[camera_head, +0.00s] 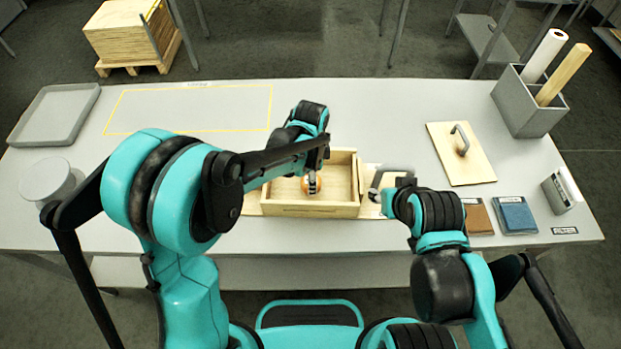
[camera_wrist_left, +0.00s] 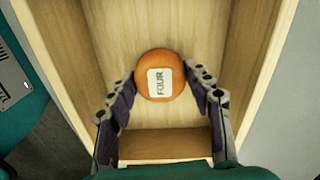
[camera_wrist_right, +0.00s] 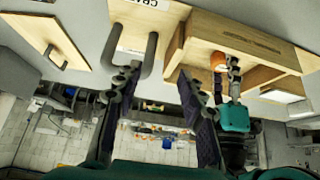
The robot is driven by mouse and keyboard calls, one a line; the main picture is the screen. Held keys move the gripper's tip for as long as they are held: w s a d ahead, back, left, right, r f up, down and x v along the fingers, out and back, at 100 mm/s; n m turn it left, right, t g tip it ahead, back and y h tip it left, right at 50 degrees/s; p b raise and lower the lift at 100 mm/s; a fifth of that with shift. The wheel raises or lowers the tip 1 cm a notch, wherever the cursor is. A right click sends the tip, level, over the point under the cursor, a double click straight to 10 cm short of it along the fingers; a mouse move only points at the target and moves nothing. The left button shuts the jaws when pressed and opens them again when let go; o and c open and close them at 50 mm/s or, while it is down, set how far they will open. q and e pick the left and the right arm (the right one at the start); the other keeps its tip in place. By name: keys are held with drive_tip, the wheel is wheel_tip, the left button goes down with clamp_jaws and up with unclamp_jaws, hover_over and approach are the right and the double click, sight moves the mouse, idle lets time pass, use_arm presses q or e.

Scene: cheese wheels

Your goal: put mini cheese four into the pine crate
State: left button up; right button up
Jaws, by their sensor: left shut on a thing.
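Mini cheese four, a small orange round with a white label reading FOUR, shows in the left wrist view (camera_wrist_left: 160,76) and partly in the head view (camera_head: 313,183). It is inside the pine crate (camera_head: 310,210), an open-topped light wooden box at the table's front middle. My left gripper (camera_head: 313,178) reaches down into the crate; in its wrist view (camera_wrist_left: 161,98) the fingers are on either side of the cheese, shut on it. My right gripper (camera_wrist_right: 158,82) is open, its fingertips near a grey handle (camera_wrist_right: 152,55) on a board beside the crate. The crate also shows in the right wrist view (camera_wrist_right: 240,40).
A wooden board with a grey handle (camera_head: 470,165) lies at the right. Brown (camera_head: 478,218) and blue (camera_head: 515,216) blocks lie front right. A grey bin with rolls (camera_head: 520,105) stands back right. A grey tray (camera_head: 55,112) lies back left. The yellow-outlined area (camera_head: 190,108) is clear.

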use_arm(q)
drive_tip(key=shift+f, duration=0.2)
drive_tip(key=o, duration=1.2)
